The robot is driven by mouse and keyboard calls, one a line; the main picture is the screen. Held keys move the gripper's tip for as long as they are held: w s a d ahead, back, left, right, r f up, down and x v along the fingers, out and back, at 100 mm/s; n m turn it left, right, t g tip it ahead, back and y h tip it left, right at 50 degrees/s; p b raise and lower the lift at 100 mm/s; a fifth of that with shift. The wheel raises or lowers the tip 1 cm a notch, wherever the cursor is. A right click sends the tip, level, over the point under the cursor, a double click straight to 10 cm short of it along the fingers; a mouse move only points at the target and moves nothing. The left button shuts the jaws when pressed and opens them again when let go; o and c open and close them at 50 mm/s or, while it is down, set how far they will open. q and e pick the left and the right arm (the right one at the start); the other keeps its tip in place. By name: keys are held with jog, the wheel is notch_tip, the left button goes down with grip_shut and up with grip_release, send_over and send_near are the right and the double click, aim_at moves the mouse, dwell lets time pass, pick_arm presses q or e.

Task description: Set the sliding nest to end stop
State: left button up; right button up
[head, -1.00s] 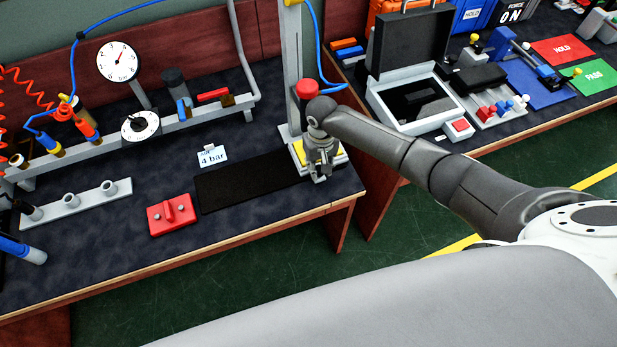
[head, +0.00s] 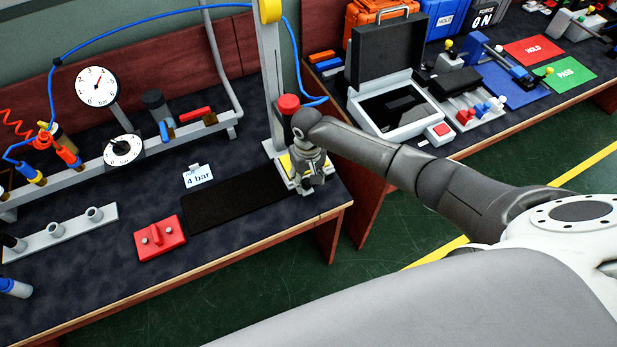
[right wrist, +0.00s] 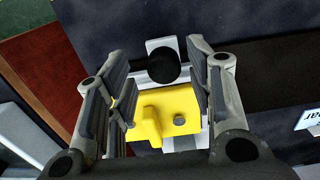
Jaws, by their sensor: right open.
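The yellow sliding nest (right wrist: 178,104) shows in the right wrist view, a block with a raised lug and a grey screw head. Just beyond it is a light grey bracket with a round black pad (right wrist: 164,66), which looks like the end stop. The pad appears close to the nest; I cannot tell if they touch. My right gripper (right wrist: 160,70) is open, its fingers on either side of the nest and pad. In the head view the right gripper (head: 309,178) is over the press base and hides most of the nest (head: 286,163). My left gripper is not in view.
The press column (head: 270,80) with a red knob (head: 288,104) stands behind my right gripper. A black mat (head: 235,200), a red block (head: 160,238) and a "4 bar" card (head: 198,177) lie to the left. An open case (head: 395,120) stands on the bench to the right.

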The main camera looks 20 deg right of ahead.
notch_tip(320, 180, up, 12)
jog(key=shift+d+f, duration=0.15)
jog(key=shift+f, duration=0.1)
dwell(0.5)
